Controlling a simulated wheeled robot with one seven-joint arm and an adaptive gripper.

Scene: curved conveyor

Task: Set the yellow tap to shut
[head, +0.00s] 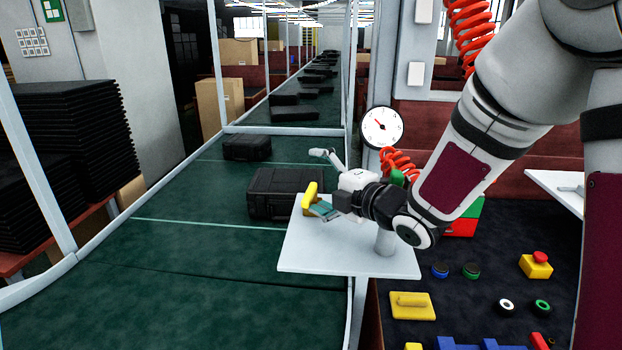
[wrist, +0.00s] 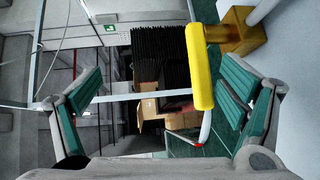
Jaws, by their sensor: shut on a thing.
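The yellow tap has a long rounded handle (wrist: 200,75) and a yellow body (wrist: 240,33) beside the pale surface in the wrist view. In the head view its yellow handle (head: 309,196) stands upright above the left part of a light grey plate. My gripper (wrist: 160,95) has its teal-padded fingers on either side of the handle and is shut on it. The handle is close to the right finger, and the left finger looks well apart from it. My gripper (head: 323,182) also reaches in over the plate from the right in the head view. The tap's body is mostly hidden there.
The light grey plate (head: 340,260) juts over the edge of the green conveyor (head: 170,245). Black cases (head: 275,180) lie on the belt behind the tap. A round gauge (head: 382,127) stands behind my wrist. A dark panel (head: 470,310) at lower right holds buttons and a yellow block.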

